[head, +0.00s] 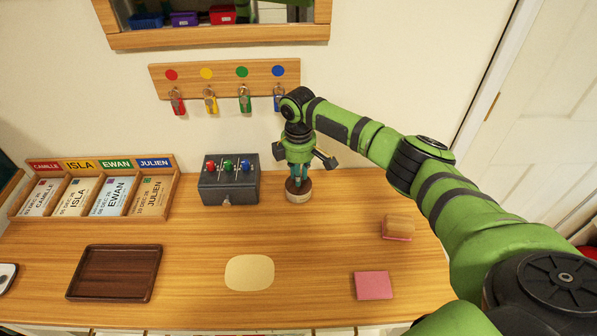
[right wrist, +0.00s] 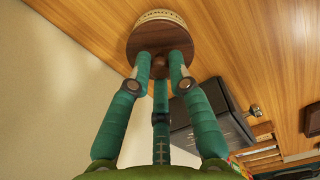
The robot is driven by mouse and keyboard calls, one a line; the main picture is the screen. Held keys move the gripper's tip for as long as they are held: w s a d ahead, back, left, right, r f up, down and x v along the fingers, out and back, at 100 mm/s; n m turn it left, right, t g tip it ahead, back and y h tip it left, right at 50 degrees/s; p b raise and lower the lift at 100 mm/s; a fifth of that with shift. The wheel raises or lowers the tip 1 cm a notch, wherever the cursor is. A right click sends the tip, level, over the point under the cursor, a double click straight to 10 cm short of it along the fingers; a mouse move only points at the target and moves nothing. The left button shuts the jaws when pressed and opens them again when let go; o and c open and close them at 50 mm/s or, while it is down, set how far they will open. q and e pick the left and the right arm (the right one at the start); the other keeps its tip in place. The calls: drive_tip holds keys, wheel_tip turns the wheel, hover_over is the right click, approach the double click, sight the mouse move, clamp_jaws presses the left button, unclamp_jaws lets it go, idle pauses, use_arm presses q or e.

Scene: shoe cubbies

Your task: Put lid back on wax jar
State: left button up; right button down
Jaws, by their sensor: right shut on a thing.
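The wax jar (head: 298,197) is a small round container with a pale label, standing upright on the wooden counter just right of the grey box. Its dark brown wooden lid (right wrist: 150,42) is at the jar's top, with a round knob in the middle. The jar's pale labelled side (right wrist: 160,15) shows beyond the lid in the right wrist view. My right gripper (head: 299,180) points straight down over the jar, its teal fingers shut on the lid's knob (right wrist: 160,62). I cannot tell whether the lid is fully seated. My left gripper is not in view.
A grey box (head: 229,182) with coloured knobs stands close left of the jar. Keys hang from a wall rack (head: 225,76) behind. A card holder (head: 97,187), dark tray (head: 115,272), cream mat (head: 249,272), brush (head: 397,226) and pink cloth (head: 373,285) lie farther off.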

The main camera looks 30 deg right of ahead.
drive_tip(key=shift+f+p, duration=0.15)
drive_tip(key=shift+p, duration=0.65)
idle(1.6)
idle(0.3)
drive_tip(key=c, duration=0.6)
unclamp_jaws()
drive_tip(key=shift+r+p, duration=3.5)
drive_tip(key=shift+p, duration=0.1)
clamp_jaws()
